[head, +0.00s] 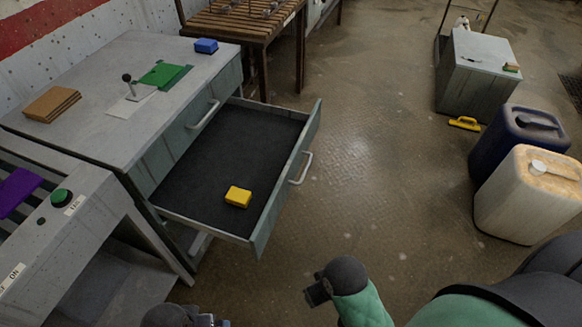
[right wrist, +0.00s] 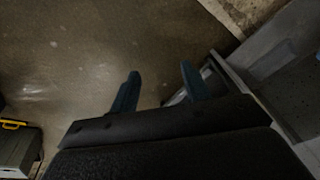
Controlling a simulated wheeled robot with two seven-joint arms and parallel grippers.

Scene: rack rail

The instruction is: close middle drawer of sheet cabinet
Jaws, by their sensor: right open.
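The grey sheet cabinet (head: 95,85) stands at the left in the head view. Its middle drawer (head: 262,222) is pulled far out, with a dark lining and a yellow block (head: 238,196) inside. The drawer's light bar handle (head: 301,168) is on its front face. My right gripper (head: 313,294) is low in front of the drawer, apart from it. In the right wrist view its two fingers (right wrist: 160,69) are spread with only floor visible between the tips. My left gripper (head: 205,321) barely shows at the bottom edge; its fingers are too cut off to read.
A closed drawer with a handle (head: 203,115) is above the open one. A bench with a green button (head: 61,197) stands at near left. Blue (head: 515,140) and cream (head: 530,195) canisters stand at right. Floor (head: 365,190) before the drawer is clear.

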